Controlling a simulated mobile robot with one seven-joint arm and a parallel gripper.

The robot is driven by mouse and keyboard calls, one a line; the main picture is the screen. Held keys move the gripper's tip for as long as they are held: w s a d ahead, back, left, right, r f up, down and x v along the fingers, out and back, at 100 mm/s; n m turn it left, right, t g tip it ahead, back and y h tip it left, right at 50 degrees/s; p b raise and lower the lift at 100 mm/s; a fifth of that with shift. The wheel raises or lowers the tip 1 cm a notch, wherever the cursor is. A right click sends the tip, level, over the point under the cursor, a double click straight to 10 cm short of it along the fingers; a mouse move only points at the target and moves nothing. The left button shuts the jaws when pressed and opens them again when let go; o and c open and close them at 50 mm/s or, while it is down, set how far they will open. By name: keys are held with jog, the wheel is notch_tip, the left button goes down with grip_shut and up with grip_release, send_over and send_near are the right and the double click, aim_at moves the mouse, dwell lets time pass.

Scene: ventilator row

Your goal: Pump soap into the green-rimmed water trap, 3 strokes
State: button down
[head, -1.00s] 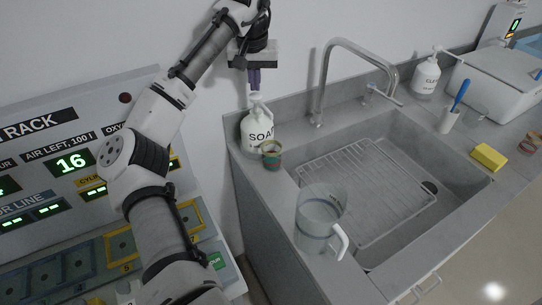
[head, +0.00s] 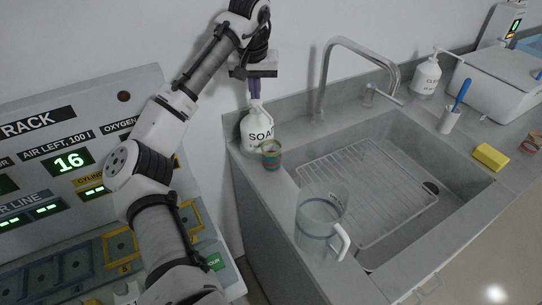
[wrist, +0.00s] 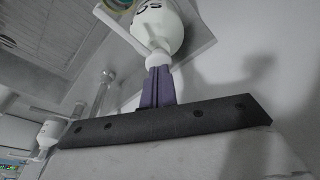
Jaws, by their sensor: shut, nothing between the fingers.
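The white soap bottle (head: 259,132) stands upright at the left back corner of the sink counter, its pump on top. The small green-rimmed water trap (head: 271,160) stands just in front of it, beneath the nozzle side. My gripper (head: 255,98) is above the bottle, purple fingers shut and pointing down, tips at the pump head. In the wrist view the shut fingers (wrist: 160,70) meet the pump top of the soap bottle (wrist: 166,28), and its nozzle reaches toward the trap (wrist: 118,4), which is partly cut off. The liquid in the trap cannot be made out.
A clear jug (head: 320,215) stands on the counter's front left edge. The faucet (head: 322,85) rises right of the bottle, behind the sink and its wire rack (head: 370,190). A second pump bottle (head: 427,76) and yellow sponge (head: 490,157) are farther right.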

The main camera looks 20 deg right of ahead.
jog(key=shift+w+p+v, duration=0.15)
jog(key=shift+p+v, duration=0.55)
jog(key=shift+p, duration=0.15)
jog(key=shift+w+p+v, duration=0.1)
jog(key=shift+p+v, duration=0.6)
jog(key=shift+p, duration=0.1)
jog(key=shift+d+r, duration=0.1)
jog(key=shift+r, duration=0.15)
jog(key=shift+w+p+v, duration=0.2)
jog(key=shift+p+v, duration=0.9)
jog(key=shift+p, duration=0.15)
jog(key=v, duration=0.3)
jog(key=shift+w+d+r+b, duration=0.2)
jog(key=shift+w+r+b, duration=0.1)
jog(key=shift+r, duration=0.05)
